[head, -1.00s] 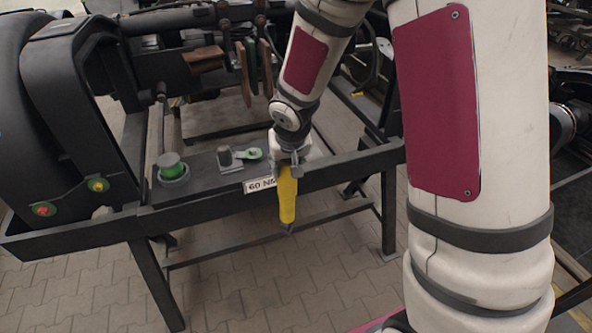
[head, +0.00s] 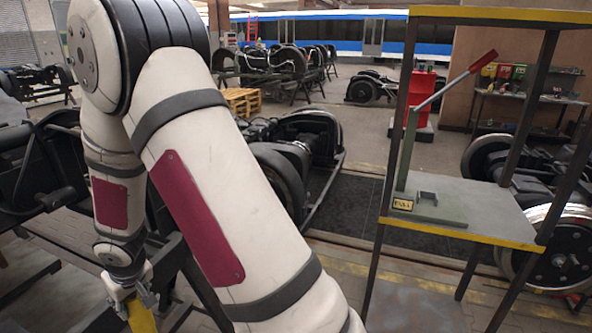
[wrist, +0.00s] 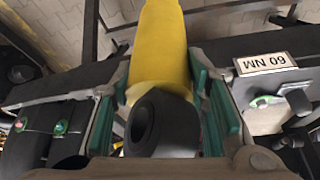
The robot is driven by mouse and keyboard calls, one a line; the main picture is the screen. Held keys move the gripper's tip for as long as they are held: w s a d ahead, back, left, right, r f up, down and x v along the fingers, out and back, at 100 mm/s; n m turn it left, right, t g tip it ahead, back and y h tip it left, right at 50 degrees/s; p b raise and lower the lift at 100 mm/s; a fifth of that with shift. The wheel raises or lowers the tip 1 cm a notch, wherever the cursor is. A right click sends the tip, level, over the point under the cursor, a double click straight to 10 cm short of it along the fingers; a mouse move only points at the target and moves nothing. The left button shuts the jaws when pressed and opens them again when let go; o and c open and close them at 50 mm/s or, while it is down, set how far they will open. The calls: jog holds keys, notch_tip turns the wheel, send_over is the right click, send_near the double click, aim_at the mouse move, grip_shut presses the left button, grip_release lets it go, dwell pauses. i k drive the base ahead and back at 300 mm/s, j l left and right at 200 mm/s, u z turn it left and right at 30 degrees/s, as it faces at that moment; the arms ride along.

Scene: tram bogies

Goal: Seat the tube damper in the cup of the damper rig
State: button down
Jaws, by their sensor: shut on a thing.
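The tube damper is a yellow cylinder with a dark ring-shaped end. In the wrist view the damper (wrist: 163,50) lies between the green-lined fingers of my gripper (wrist: 162,88), which is shut on it. In the head view my gripper (head: 128,290) is at the lower left, and the yellow damper (head: 141,316) hangs below it, cut off by the frame edge. What looks like the damper rig (head: 408,155) stands at the right on a grey shelf, with a green upright, a red lever and a small dark cup-like block (head: 428,197) on its base. My gripper is far from it.
The rig's stand (head: 469,240) has yellow edges and dark posts. In the wrist view a bench with a "60 NM" label (wrist: 265,63) lies close beside the damper. Wheels (head: 565,255) stand at the right. The floor between (head: 345,212) is open.

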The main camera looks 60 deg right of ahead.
aim_at(427, 202)
jog(key=z, duration=2.5)
jog(key=j+z, duration=0.25)
jog(key=j, duration=0.15)
jog(key=k+j+z, duration=0.1)
jog(key=j+z, duration=0.2)
jog(key=j, duration=0.15)
